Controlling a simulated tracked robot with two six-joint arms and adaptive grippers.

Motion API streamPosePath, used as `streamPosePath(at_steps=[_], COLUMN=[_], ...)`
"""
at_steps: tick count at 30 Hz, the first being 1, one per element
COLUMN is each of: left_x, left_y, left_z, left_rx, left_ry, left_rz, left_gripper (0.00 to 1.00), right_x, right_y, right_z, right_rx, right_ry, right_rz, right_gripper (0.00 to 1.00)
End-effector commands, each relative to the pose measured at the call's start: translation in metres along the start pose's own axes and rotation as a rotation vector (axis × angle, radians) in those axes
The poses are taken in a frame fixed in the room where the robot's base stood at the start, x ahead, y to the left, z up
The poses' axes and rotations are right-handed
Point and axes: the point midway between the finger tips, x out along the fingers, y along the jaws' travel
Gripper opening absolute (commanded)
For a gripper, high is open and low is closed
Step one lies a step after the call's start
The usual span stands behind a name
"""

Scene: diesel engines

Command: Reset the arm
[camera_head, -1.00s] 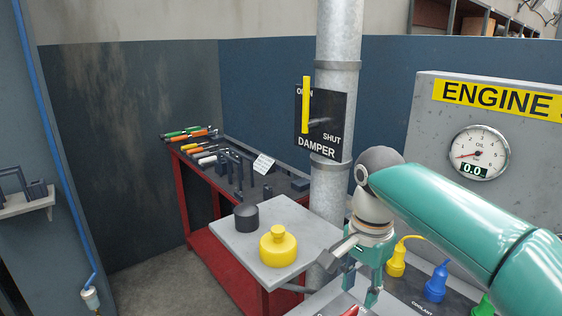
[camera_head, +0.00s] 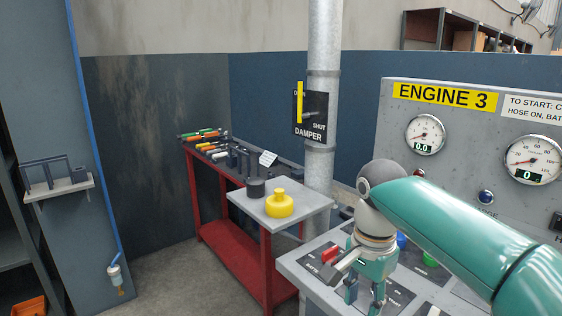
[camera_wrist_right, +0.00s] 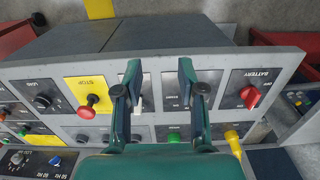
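My right arm comes in from the right in the head view, bent at a grey rounded joint. Its green gripper (camera_head: 364,297) points down over the sloping control panel (camera_head: 296,262). In the right wrist view the two fingers (camera_wrist_right: 160,92) are wide apart, with nothing held between them. The panel lies beneath them; a small white lever (camera_wrist_right: 138,104) shows beside the left-hand finger, and I cannot tell whether they touch. The red battery switch (camera_wrist_right: 251,96) is right of the fingers, and the red stop button (camera_wrist_right: 87,106) is to their left. My left gripper is not in view.
The engine 3 gauge board (camera_head: 400,120) stands behind the arm. A yellow damper handle (camera_head: 300,102) is upright at OPEN on the pipe (camera_head: 322,60). A yellow capped object (camera_head: 279,205) sits on a grey shelf left of the panel. A red tool bench (camera_head: 232,250) stands beyond.

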Motion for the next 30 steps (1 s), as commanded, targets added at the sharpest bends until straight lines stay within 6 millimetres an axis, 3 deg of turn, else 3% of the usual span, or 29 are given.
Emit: streamPosePath(at_steps=[2, 8, 17, 23, 27, 30], left_x=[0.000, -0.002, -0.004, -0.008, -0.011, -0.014], left_y=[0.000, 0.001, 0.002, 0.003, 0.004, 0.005], left_z=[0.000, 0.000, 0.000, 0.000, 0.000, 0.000], left_rx=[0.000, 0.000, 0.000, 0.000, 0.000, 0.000], left_ry=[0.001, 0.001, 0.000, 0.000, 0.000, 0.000], left_rz=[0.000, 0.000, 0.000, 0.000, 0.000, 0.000], left_gripper=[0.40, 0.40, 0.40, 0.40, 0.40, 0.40], right_x=[0.000, 0.045, 0.138, 0.240, 0.325, 0.371], right_y=[0.000, -0.013, -0.027, -0.018, 0.014, 0.047], right_z=[0.000, -0.003, 0.000, 0.019, 0.049, 0.075], right_rx=[-0.001, -0.089, -0.258, -0.417, -0.534, -0.595], right_ry=[0.000, -0.026, -0.087, -0.157, -0.201, -0.208], right_rz=[0.000, -0.010, -0.055, -0.122, -0.204, -0.259], right_gripper=[0.40, 0.40, 0.40, 0.40, 0.40, 0.40])
